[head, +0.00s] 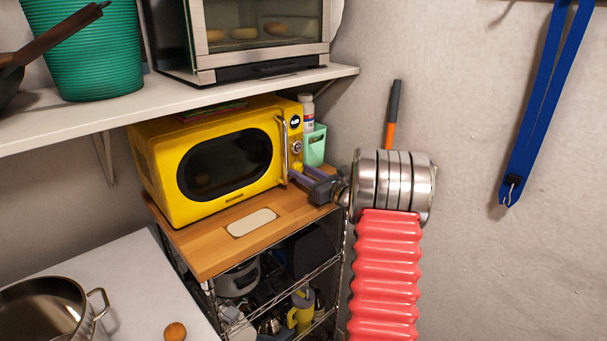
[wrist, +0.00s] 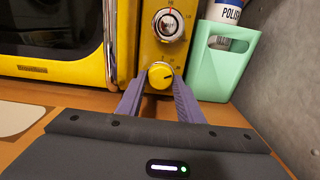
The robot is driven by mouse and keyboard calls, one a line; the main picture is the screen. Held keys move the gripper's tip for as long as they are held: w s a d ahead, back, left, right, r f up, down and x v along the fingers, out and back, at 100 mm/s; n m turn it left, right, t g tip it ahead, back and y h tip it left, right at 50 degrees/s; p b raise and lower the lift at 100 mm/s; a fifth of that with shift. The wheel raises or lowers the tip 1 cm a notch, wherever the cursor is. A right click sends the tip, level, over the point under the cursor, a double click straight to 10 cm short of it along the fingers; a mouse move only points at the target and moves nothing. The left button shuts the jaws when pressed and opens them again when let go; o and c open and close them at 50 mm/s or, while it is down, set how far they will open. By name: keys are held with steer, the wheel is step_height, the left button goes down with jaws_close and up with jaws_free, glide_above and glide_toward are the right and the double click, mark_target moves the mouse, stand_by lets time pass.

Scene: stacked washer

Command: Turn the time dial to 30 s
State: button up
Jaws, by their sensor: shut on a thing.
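The yellow microwave (head: 165,165) stands on a wooden board, its control panel on the right. In the wrist view a silver dial (wrist: 171,25) with a red mark sits above a smaller yellow dial (wrist: 161,75) with a dark pointer line and a printed scale around it. I cannot read the scales well enough to tell which dial sets the time. My gripper (wrist: 160,86) has its purple fingers on either side of the yellow dial and is shut on it. In the head view my gripper (head: 295,173) reaches the lower panel from the right, hiding part of it.
A mint-green holder (wrist: 222,62) with a white bottle (wrist: 230,12) stands close to the right of the panel. The microwave's handle (head: 283,148) is just left of it. A shelf (head: 100,118) with a toaster oven hangs above. The wooden board (head: 205,248) is mostly clear in front.

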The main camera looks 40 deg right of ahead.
steer(key=shift+m, duration=2.2)
steer(key=o, duration=1.1)
steer(key=shift+c, duration=0.2)
steer(key=shift+s, duration=0.1)
steer(key=s, duration=1.3)
steer(key=shift+s, duration=0.3)
